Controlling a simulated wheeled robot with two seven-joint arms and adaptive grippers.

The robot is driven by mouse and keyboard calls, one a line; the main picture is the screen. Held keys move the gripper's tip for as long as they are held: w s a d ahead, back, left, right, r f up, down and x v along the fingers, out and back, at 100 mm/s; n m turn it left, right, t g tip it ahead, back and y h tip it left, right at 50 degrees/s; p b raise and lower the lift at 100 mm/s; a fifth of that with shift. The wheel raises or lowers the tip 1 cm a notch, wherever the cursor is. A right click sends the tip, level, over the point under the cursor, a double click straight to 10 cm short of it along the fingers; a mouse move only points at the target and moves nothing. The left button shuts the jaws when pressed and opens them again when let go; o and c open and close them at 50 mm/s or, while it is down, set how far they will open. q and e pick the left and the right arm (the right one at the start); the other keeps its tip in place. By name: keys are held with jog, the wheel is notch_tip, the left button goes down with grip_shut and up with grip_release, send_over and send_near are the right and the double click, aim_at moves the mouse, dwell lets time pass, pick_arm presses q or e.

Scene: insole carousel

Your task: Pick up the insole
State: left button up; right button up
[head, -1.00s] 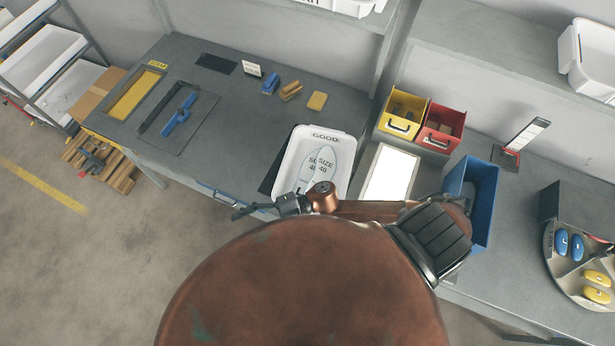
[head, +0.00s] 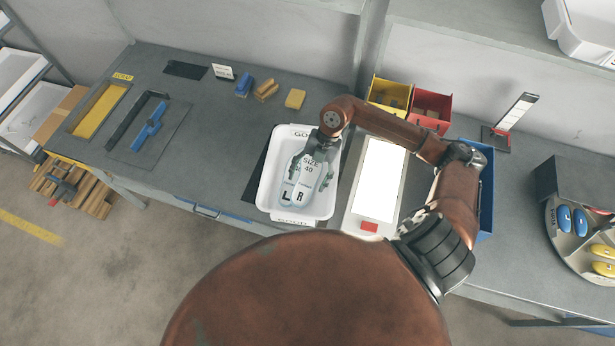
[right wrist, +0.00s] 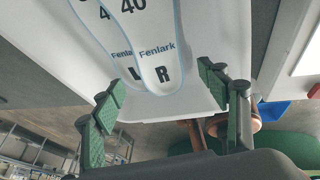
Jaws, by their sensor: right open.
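Two pale grey insoles marked L (head: 287,194) and R (head: 301,193) lie side by side, overlapping, in the white GOOD tray (head: 266,196). The R insole reads SIZE 40. In the right wrist view the R insole (right wrist: 157,55) overlaps the L insole (right wrist: 100,50). My right gripper (head: 318,150) is over the far part of the tray and hides part of the insoles there. In the right wrist view its green-padded fingers (right wrist: 160,100) are wide apart with nothing between them. My left gripper is not in view.
A lit white panel (head: 380,180) with a red button is right of the tray. A carousel (head: 575,245) holds blue and yellow insoles.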

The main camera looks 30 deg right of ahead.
aim_at(301, 194)
jog(key=shift+a+x, duration=0.2)
jog(key=shift+x, duration=2.5)
jog(key=shift+s+r, duration=0.1)
jog(key=shift+s, duration=0.1)
jog(key=shift+c, duration=0.7)
jog(key=c, duration=1.2)
jog(key=shift+o, duration=0.2)
